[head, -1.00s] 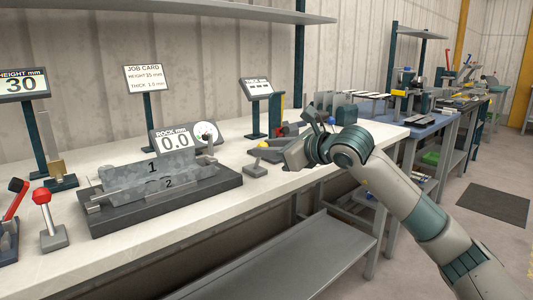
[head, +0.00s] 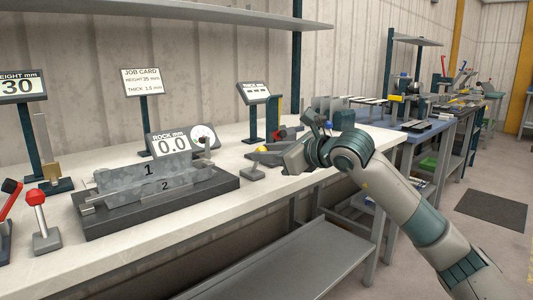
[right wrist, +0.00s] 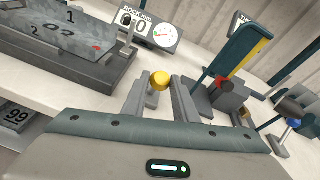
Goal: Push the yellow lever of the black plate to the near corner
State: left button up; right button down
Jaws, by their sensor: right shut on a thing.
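The yellow lever knob (head: 261,149) stands on the white bench above a small grey base (head: 252,173). In the right wrist view the yellow knob (right wrist: 160,79) sits between the two finger bars of my right gripper (right wrist: 160,92). My right gripper (head: 265,157) reaches in from the right and is shut on the yellow lever; the contact itself is partly hidden. A dark plate (head: 150,222) left of the lever carries grey blocks marked 1 and 2. My left gripper is out of view.
A ROCK mm display (head: 173,144) reading 0.0 stands behind the blocks. A red-knobbed lever (head: 36,200) stands at the left. A green post with a yellow strip (right wrist: 235,60) and a red-topped block (right wrist: 224,95) stand beside my gripper.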

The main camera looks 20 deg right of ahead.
jog(key=c, duration=1.6)
grip_release()
jog(key=shift+s+a+f, duration=0.1)
jog(key=shift+f, duration=0.45)
jog(key=shift+o, duration=0.8)
jog(key=shift+r, duration=0.25)
jog(key=shift+s+r, duration=0.1)
jog(key=shift+s+d+r, duration=0.1)
jog(key=shift+s+d, duration=0.25)
jog(key=shift+s, duration=0.05)
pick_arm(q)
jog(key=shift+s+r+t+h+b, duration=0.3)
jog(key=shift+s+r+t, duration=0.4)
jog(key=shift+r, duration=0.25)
pick_arm(e)
jog(key=v, duration=1.6)
jog(key=shift+s, duration=0.15)
